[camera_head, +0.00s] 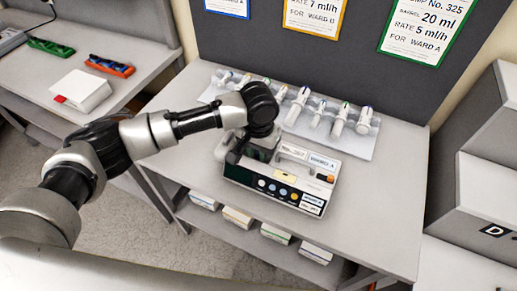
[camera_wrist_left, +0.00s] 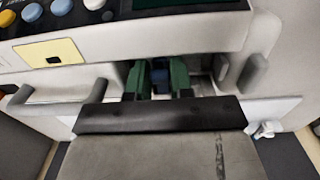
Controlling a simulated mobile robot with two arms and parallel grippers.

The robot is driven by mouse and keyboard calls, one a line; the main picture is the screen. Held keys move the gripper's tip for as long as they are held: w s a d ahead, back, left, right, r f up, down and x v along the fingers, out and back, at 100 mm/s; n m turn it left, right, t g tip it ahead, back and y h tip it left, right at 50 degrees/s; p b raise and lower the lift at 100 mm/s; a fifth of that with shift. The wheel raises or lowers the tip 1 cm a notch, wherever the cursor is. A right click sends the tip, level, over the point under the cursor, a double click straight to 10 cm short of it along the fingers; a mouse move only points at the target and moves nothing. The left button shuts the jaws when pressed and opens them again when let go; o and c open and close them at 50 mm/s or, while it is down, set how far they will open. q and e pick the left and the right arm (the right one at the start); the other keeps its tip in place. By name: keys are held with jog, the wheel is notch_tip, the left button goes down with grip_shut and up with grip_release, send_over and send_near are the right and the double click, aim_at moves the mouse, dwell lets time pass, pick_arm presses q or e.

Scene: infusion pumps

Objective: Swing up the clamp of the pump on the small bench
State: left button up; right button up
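The pump (camera_head: 275,186) is a pale box on the small bench (camera_head: 375,215), with coloured buttons, labels and a handle. My left gripper (camera_head: 262,152) points down at the top of the pump, near its back left, with my wrist over it. The pump's face, with a yellow label (camera_wrist_left: 50,53), fills the top of the left wrist view. There the two green fingers of the left gripper (camera_wrist_left: 157,78) stand apart, with a small blue-grey part between them. I cannot tell whether they press on it. The clamp is not clearly visible. My right gripper is not in view.
A tray of several syringes (camera_head: 335,118) lies behind the pump. Three cards hang on the dark panel (camera_head: 330,65) above. Several small boxes (camera_head: 237,216) sit on the shelf below. Grey drawers (camera_head: 490,175) stand to the right. The bench front right is bare.

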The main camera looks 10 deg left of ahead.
pick_arm(q)
jog(key=shift+r+p, duration=0.3)
jog(key=shift+p, duration=0.35)
grip_shut()
jog(key=g+p, duration=0.1)
jog(key=r+g+p, duration=0.1)
jog(key=p, duration=0.1)
jog(key=shift+w+d+y, duration=0.15)
jog(key=shift+w+y, duration=0.1)
jog(key=shift+y, duration=0.05)
jog(key=shift+w+g+p, duration=0.15)
jog(key=shift+g+p, duration=0.25)
jog(key=shift+w+d+r+g+y, duration=0.15)
jog(key=shift+w+g+y, duration=0.2)
jog(key=shift+g, duration=0.35)
jog(key=shift+w+d+r+g+y, duration=0.15)
jog(key=shift+w+g+y, duration=0.1)
jog(key=shift+g, duration=0.35)
jog(key=shift+w+a+r+g+y, duration=0.1)
jog(key=shift+w+g+y, duration=0.1)
jog(key=shift+g, duration=0.4)
